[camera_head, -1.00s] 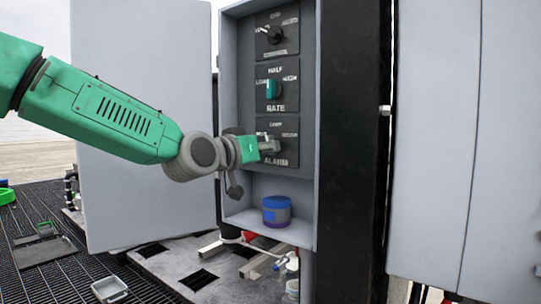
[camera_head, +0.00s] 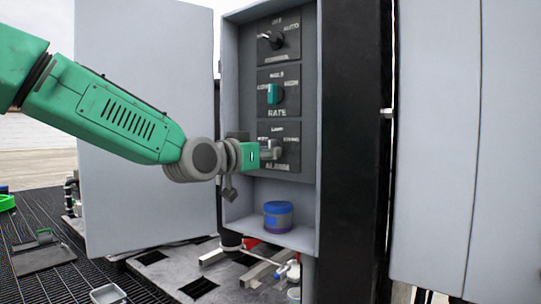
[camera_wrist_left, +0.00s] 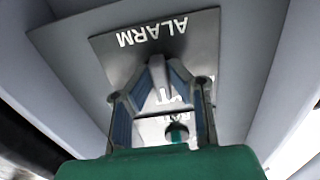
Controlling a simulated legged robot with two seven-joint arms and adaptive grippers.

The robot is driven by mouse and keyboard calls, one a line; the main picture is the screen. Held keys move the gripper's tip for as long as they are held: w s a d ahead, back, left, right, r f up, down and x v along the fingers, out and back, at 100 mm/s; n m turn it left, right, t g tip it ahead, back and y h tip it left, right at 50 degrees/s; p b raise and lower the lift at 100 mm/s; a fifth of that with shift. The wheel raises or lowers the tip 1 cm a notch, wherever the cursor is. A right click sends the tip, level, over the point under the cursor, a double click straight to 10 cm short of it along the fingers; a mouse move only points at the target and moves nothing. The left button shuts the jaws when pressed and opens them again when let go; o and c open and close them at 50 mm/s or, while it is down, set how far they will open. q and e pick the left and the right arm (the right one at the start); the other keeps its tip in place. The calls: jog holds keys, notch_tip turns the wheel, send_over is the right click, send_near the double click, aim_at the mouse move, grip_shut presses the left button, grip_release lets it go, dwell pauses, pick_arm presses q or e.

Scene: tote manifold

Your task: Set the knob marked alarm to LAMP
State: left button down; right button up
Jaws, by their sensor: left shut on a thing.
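The alarm plate (camera_head: 293,165) is the lowest of three dark plates in the open grey cabinet. Its name shows upside down in the left wrist view (camera_wrist_left: 152,29). A small label that looks like LAMP (camera_head: 277,129) is at its top centre, with another label at its right. My left gripper (camera_head: 272,154) reaches in from the left and is shut on the alarm knob in front of this plate. In the left wrist view its fingers (camera_wrist_left: 165,75) close together over the plate. My right gripper is out of view.
Above are the rate plate with a teal knob (camera_head: 274,94) and a top plate with a black knob (camera_head: 273,41). The open cabinet door (camera_head: 145,60) is behind my left arm.

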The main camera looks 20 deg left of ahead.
pick_arm(q)
jog(key=c, duration=1.5)
grip_release()
jog(key=shift+a+r, duration=0.1)
jog(key=shift+r, duration=0.35)
jog(key=shift+c, duration=0.2)
jog(key=shift+s+f, duration=0.1)
jog(key=shift+a+f, duration=0.1)
jog(key=shift+f, duration=0.05)
jog(key=v, duration=1.1)
jog(key=shift+s+a, duration=0.25)
jog(key=shift+s, duration=0.1)
jog(key=shift+s, duration=0.15)
jog(key=shift+d, duration=0.15)
